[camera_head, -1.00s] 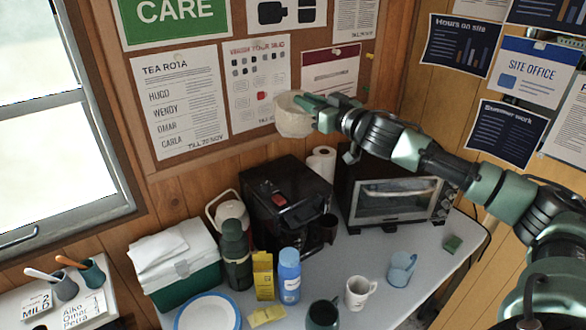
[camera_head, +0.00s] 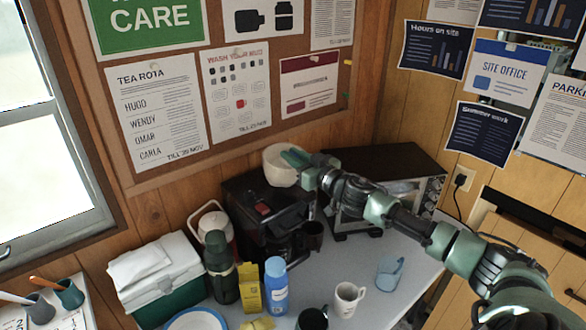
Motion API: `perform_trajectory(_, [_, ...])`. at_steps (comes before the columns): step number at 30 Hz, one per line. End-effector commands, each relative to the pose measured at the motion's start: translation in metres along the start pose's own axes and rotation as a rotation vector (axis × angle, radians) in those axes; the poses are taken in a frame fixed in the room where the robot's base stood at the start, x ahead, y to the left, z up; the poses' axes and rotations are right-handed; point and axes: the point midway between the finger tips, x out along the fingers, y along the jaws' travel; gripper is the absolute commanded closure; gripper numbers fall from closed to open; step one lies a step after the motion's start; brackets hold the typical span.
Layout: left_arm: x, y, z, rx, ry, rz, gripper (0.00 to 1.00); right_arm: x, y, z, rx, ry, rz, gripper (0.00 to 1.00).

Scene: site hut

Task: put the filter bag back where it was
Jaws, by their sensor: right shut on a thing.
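The filter bag (camera_head: 279,167) is cream-white and cup-shaped. My right gripper (camera_head: 296,157) is shut on its right-hand rim and holds it in the air, in front of the wall below the pin board. The bag shows just above the back of the black coffee machine (camera_head: 247,203), which has a red switch on top; I cannot tell whether they touch. My right arm comes in from the lower right and covers part of the toaster oven (camera_head: 350,214). My left gripper is not in view.
Green flask (camera_head: 221,268), yellow carton (camera_head: 249,288), blue bottle (camera_head: 276,285), white mug (camera_head: 347,299) and blue cup (camera_head: 389,272) crowd the table front. A cool box (camera_head: 186,303) stands left.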

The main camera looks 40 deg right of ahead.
Motion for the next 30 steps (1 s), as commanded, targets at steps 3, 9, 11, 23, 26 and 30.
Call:
perform_trajectory(3, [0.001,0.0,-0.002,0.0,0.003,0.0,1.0,0.0,-0.001,0.02,0.006,-0.003,0.001,1.0])
perform_trajectory(9, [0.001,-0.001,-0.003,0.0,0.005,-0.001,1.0,0.0,0.0,0.036,0.002,-0.001,0.001,1.0])
perform_trajectory(11, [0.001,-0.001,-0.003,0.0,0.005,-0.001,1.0,0.0,0.0,0.036,0.001,0.0,0.001,1.0])
perform_trajectory(23, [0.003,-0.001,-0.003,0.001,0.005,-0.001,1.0,0.0,0.0,0.039,0.001,-0.001,0.0,0.6])
perform_trajectory(26, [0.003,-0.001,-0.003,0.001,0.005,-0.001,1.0,0.0,0.0,0.039,0.001,-0.001,0.0,0.6])
perform_trajectory(30, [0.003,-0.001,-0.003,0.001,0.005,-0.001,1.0,0.0,0.0,0.039,0.001,-0.001,0.0,0.6])
